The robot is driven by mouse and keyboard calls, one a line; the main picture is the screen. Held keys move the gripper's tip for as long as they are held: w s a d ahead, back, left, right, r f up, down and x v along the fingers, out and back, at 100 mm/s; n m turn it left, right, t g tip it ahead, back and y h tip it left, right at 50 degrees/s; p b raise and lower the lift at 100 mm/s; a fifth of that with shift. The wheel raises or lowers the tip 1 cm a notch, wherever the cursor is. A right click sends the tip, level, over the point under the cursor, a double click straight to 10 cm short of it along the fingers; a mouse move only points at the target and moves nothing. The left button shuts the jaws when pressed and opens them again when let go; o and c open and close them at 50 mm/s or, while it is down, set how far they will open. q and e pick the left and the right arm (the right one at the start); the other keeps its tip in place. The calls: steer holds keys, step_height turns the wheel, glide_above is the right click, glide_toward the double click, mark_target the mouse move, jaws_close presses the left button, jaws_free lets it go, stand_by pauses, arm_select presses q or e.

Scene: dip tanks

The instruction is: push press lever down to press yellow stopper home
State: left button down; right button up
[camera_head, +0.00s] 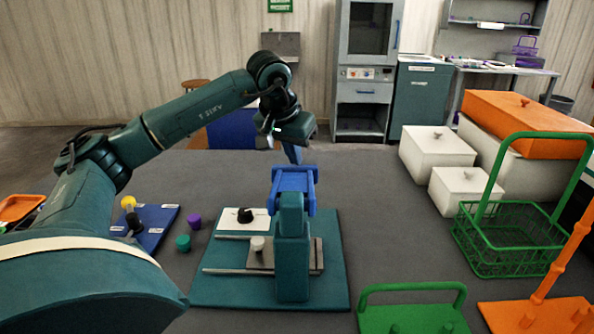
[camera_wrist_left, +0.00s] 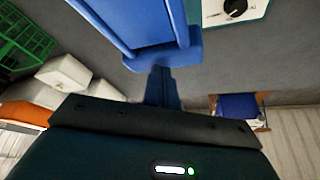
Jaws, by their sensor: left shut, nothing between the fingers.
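The press (camera_head: 292,250) is a teal column on a teal base plate (camera_head: 205,290). Its blue lever (camera_head: 293,180) is at the top of the column and also fills the top of the left wrist view (camera_wrist_left: 165,55). My left gripper (camera_head: 293,156) is shut and empty, pointing down at the far side of the lever. In the left wrist view its fingertips (camera_wrist_left: 160,72) are at the lever's edge; I cannot tell whether they touch. A yellow round piece (camera_head: 128,202) shows at the blue mat on the left. No yellow stopper shows under the press; the column hides part of that area. My right gripper is not in view.
A white knob (camera_head: 257,243) stands by the press's grey plate. A black dial sits on a white panel (camera_head: 262,215). Purple (camera_head: 194,221) and green (camera_head: 183,243) pieces stand left of the base. White boxes (camera_head: 437,150) and a green basket (camera_head: 505,240) are on the right.

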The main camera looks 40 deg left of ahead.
arm_select(q)
steer(key=shift+f, duration=0.1)
steer(key=shift+s+d+f+b, duration=0.15)
steer(key=shift+s+f+b, duration=0.05)
steer(key=shift+f+b, duration=0.55)
stand_by(0.5)
